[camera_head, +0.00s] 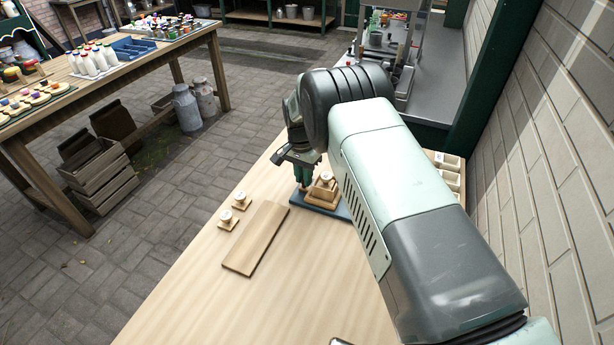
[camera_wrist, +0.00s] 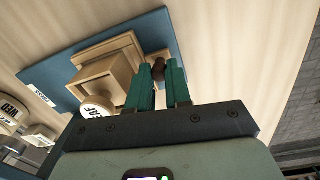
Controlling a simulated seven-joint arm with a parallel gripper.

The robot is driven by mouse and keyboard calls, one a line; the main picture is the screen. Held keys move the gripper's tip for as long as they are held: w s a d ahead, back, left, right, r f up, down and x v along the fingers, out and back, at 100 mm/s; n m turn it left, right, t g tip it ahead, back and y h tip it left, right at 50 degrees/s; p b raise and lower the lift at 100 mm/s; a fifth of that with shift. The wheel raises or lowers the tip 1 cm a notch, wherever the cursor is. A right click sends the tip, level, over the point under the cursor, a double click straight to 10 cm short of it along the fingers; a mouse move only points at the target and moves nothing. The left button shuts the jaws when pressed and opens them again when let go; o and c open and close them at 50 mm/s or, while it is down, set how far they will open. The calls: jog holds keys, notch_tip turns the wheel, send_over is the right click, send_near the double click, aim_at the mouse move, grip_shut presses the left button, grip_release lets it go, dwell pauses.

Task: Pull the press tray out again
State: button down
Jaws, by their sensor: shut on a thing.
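The flat blue tray (camera_head: 336,208) lies on the pale wooden table beneath my gripper; it also shows in the wrist view (camera_wrist: 88,50). A wooden block-like mould (camera_head: 322,195) sits on it, with a round white-topped stamp marked "EAF" (camera_wrist: 98,107) at the mould. My gripper (camera_head: 303,180) points down at the tray's left part, beside the mould. In the wrist view, its green fingers (camera_wrist: 160,80) are shut on a small dark brown knob (camera_wrist: 158,67) at the tray's edge. The knob's lower part is hidden by the fingers.
Two small stamps on square wooden bases (camera_head: 233,213) and a flat wooden board (camera_head: 256,238) lie left of the tray. A compartmented wooden box (camera_head: 449,170) stands right, partly behind my arm. A brick wall (camera_head: 545,130) bounds the right. Bare table lies in front of the board.

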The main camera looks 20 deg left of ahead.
jog(key=c, duration=1.3)
grip_release()
jog(key=shift+a, duration=0.4)
jog(key=shift+c, duration=0.2)
jog(key=shift+d, duration=0.1)
jog(key=shift+r, duration=0.1)
notch_tip(320, 180, up, 11)
